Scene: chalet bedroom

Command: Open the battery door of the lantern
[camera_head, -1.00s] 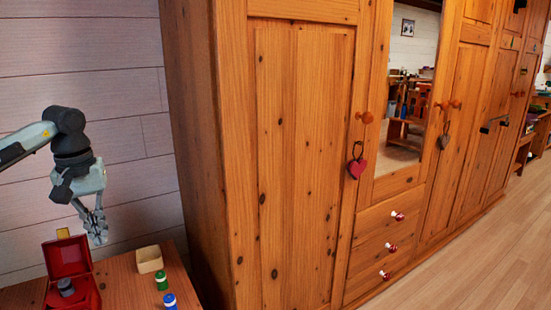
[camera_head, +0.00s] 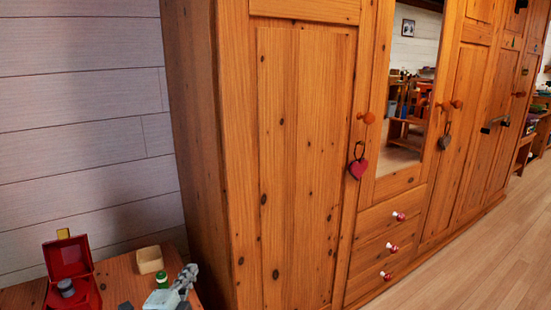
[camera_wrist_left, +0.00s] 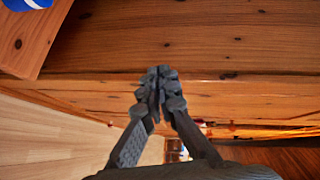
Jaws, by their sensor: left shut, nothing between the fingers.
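My left gripper (camera_head: 190,270) is low at the right part of the wooden table in the head view, its fingers angled up toward the wardrobe. In the left wrist view its fingers (camera_wrist_left: 160,80) are shut together with nothing between them. A red box-like thing (camera_head: 85,297) with a raised red lid stands on the table at the left. A dark grey round piece (camera_head: 66,287) sits in it, and a yellow tab (camera_head: 63,233) shows above the lid. I cannot tell whether this is the lantern; no battery door can be made out. My right gripper is not in view.
A tan open box (camera_head: 150,260) and a green-capped bottle (camera_head: 162,280) stand on the table (camera_head: 120,275), close to my left gripper. A blue-and-white thing (camera_wrist_left: 28,4) is cut off at the wrist view's edge. A large wooden wardrobe (camera_head: 300,150) stands right of the table.

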